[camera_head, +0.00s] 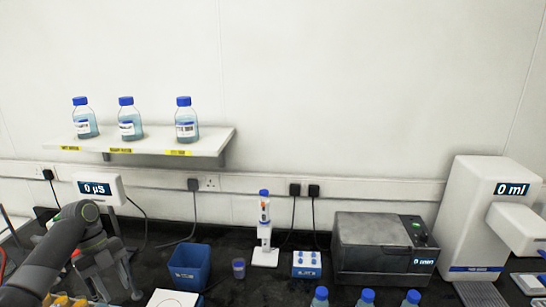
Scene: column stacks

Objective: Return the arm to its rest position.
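My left arm (45,262) comes in from the lower left, bends near the display box and points down. My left gripper (108,284) is low at the left, over the dark bench. Its grey fingers look spread apart, with nothing clearly seen between them. Clutter behind and below partly blends with the fingertips. My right arm and gripper are not in view.
A display reading 0 µS (97,188) stands just behind my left arm. A blue bin (189,266) is right of the gripper. Three bottles stand on a wall shelf (215,143). A pipette stand (264,256), grey machine (375,245) and white dispenser (470,215) line the bench.

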